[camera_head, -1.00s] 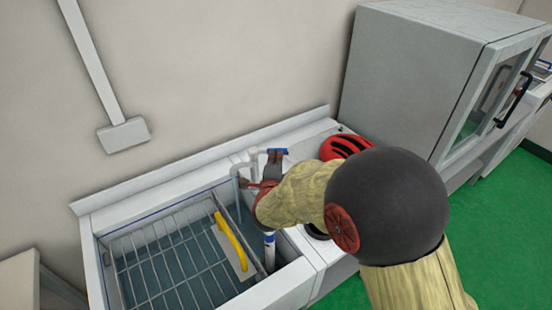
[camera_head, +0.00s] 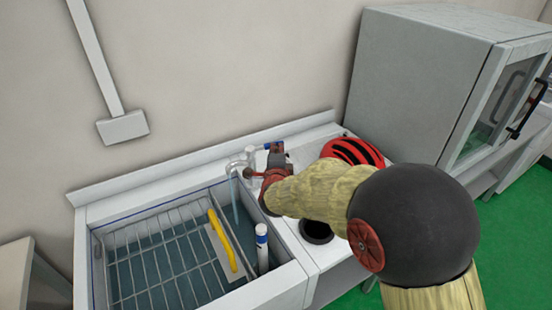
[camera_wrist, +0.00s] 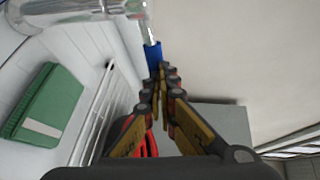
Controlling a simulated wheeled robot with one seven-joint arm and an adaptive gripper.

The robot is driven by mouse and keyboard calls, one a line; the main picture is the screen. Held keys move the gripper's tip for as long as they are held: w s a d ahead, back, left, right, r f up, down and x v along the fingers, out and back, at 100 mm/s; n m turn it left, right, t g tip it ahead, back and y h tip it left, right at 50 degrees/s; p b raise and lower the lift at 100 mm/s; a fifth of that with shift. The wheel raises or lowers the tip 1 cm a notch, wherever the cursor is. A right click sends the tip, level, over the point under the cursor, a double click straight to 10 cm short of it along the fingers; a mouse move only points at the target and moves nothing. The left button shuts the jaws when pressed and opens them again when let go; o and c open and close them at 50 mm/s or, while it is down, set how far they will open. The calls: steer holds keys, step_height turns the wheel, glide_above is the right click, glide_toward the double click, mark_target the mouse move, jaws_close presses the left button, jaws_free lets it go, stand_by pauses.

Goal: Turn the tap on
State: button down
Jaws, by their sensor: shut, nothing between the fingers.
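The tap's pale curved spout (camera_head: 235,165) stands at the back right of the sink. A thin bluish streak below it looks like running water. The tap's blue lever end (camera_head: 276,146) shows just behind my gripper (camera_head: 276,150). In the wrist view the chrome tap body (camera_wrist: 60,10) is at top left, and the blue lever end (camera_wrist: 153,57) lies just beyond my fingertips (camera_wrist: 164,70). My gripper is shut and empty, close to the lever; I cannot tell whether it touches.
The sink basin (camera_head: 88,235) holds a wire rack, a yellow-handled tool (camera_head: 225,240) and a white-and-blue tube (camera_head: 262,245). A red-and-black helmet (camera_head: 352,151) sits right of the tap. A grey cabinet (camera_head: 415,85) stands at the right. A green block (camera_wrist: 45,105) shows in the wrist view.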

steer(key=shift+w+d+b, duration=0.1)
steer(key=shift+w+b, duration=0.8)
steer(key=shift+w, duration=0.35)
